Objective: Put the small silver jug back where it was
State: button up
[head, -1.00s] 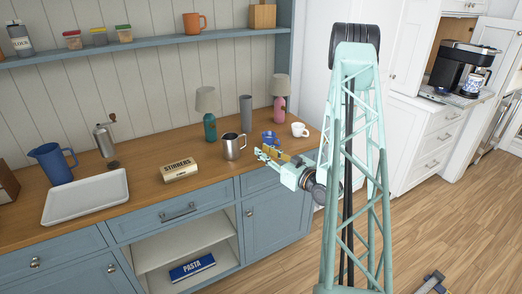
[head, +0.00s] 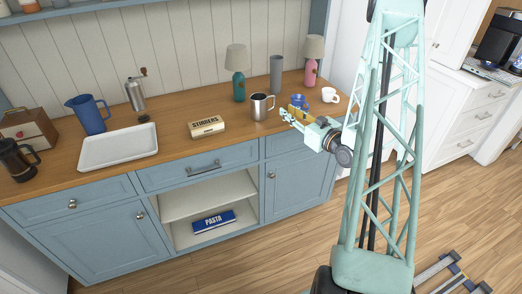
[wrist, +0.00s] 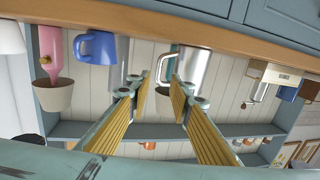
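The small silver jug (head: 261,108) stands upright on the wooden counter, right of the stirrers box. My gripper (head: 288,115) is just right of the jug in the head view, with its fingers pointing towards it. In the wrist view, which is upside down, the jug (wrist: 194,66) is beyond the fingertips and a little to the right. My gripper (wrist: 162,86) is open there, with its yellow-padded fingers apart and nothing between them.
A blue mug (head: 300,96) and a white mug (head: 331,96) stand behind and right of my gripper. The stirrers box (head: 207,126) is left of the jug. A teal lamp (head: 238,88), a grey tumbler (head: 276,74) and a pink lamp (head: 311,72) stand along the wall. A white tray (head: 118,148) lies further left.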

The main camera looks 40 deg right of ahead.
aim_at(267, 98)
jog(key=w+a+r+g, duration=0.1)
jog(key=w+a+r, duration=0.1)
jog(key=w+a+r+n+g, duration=0.1)
jog(key=w+a+r, duration=0.1)
jog(key=shift+w+r, duration=0.3)
jog(key=shift+w, duration=0.1)
jog(key=a+r+g+h, duration=0.1)
jog(key=a+r+g, duration=0.3)
jog(key=a+r, duration=0.7)
jog(key=s+a+r+g+h, duration=0.1)
jog(key=s+a+r+g, duration=0.2)
jog(key=s+a+r, duration=0.85)
jog(key=s+a+r+g+y, duration=0.1)
jog(key=s+a, duration=0.6)
jog(key=s, duration=0.4)
jog(key=s+a+r+g+y, duration=0.1)
jog(key=s+a+g, duration=0.1)
jog(key=s+a, duration=0.5)
jog(key=s+a+g+y, duration=0.1)
jog(key=s+a, duration=0.6)
jog(key=s, duration=0.9)
jog(key=shift+a+r+m+g, duration=0.15)
jog(key=shift+r+m+g, duration=0.15)
jog(key=shift+r, duration=0.1)
